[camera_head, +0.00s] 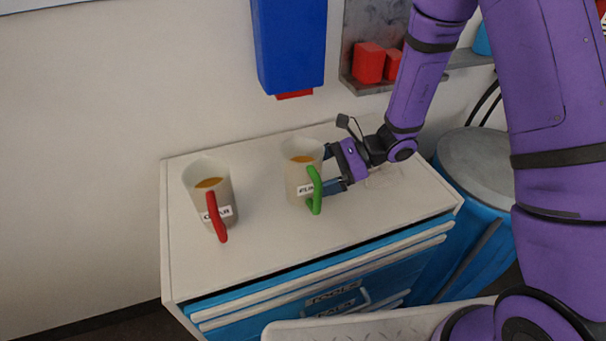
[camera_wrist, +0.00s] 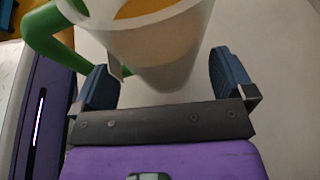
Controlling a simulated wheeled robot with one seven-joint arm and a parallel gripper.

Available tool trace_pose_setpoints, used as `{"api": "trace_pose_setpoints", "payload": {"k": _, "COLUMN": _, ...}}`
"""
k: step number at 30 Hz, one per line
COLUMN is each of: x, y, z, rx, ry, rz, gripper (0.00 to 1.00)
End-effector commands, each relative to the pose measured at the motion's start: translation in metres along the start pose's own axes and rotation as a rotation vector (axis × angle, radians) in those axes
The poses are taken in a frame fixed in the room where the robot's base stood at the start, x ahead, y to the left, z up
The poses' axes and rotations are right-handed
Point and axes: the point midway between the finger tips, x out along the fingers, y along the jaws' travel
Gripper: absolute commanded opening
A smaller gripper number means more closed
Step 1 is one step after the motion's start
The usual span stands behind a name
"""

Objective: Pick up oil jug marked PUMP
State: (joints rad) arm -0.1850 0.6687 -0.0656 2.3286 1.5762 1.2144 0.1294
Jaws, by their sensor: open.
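The jug with a green handle (camera_head: 300,181) stands upright on the white cabinet top and holds orange-brown liquid. Its label is partly hidden by the handle; it seems to read PUMP. My gripper (camera_head: 337,170) is open at the right side of this jug. In the wrist view the jug (camera_wrist: 160,50) sits between the two blue fingers of my gripper (camera_wrist: 162,78), with a gap at the right finger. The green handle is beyond the left finger. A second jug with a red handle (camera_head: 206,187) stands to the left, its label partly covered by the handle.
The white cabinet top (camera_head: 270,245) is clear in front of and between the jugs. A blue box (camera_head: 288,45) hangs on the wall behind. Red containers (camera_head: 369,63) sit on a shelf at the back. A blue drum (camera_head: 475,165) stands right of the cabinet.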

Motion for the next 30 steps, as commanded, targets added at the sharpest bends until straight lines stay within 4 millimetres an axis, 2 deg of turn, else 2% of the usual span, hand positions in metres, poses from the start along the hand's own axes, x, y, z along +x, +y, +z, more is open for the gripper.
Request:
{"api": "trace_pose_setpoints", "payload": {"k": 6, "x": 0.026, "y": 0.000, "z": 0.001, "rx": -0.001, "ry": 0.000, "rz": 0.002, "gripper": 1.00}}
{"api": "trace_pose_setpoints", "payload": {"k": 15, "x": 0.029, "y": -0.001, "z": 0.001, "rx": -0.001, "ry": 0.000, "rz": -0.001, "gripper": 1.00}}
{"api": "trace_pose_setpoints", "payload": {"k": 20, "x": 0.029, "y": -0.001, "z": 0.001, "rx": -0.001, "ry": 0.000, "rz": -0.001, "gripper": 0.63}}
{"api": "trace_pose_setpoints", "payload": {"k": 30, "x": 0.028, "y": -0.001, "z": 0.005, "rx": -0.002, "ry": -0.001, "rz": -0.001, "gripper": 0.62}}
